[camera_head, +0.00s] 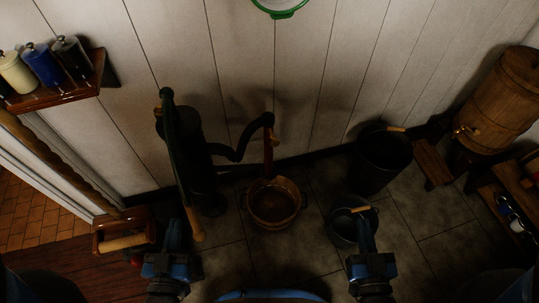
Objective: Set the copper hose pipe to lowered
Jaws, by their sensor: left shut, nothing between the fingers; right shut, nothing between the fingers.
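A dark green hand pump (196,150) stands against the wall left of centre, with a curved spout reaching right. The copper hose pipe (269,145) is at the spout's end, its lower end over a wooden tub (273,217) on the floor. My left gripper (173,232) is shut and empty, low in the picture beside the pump's wooden handle end (197,225). My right gripper (365,232) is shut and empty, in front of a small dark bucket (341,227). Both are apart from the hose pipe.
A large dark bin (383,158) stands at the wall, right of the tub. A wooden barrel (499,95) with a tap is at the far right. A shelf with jars (55,85) is upper left, and a wooden box (122,230) is lower left. Tiled floor shows between.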

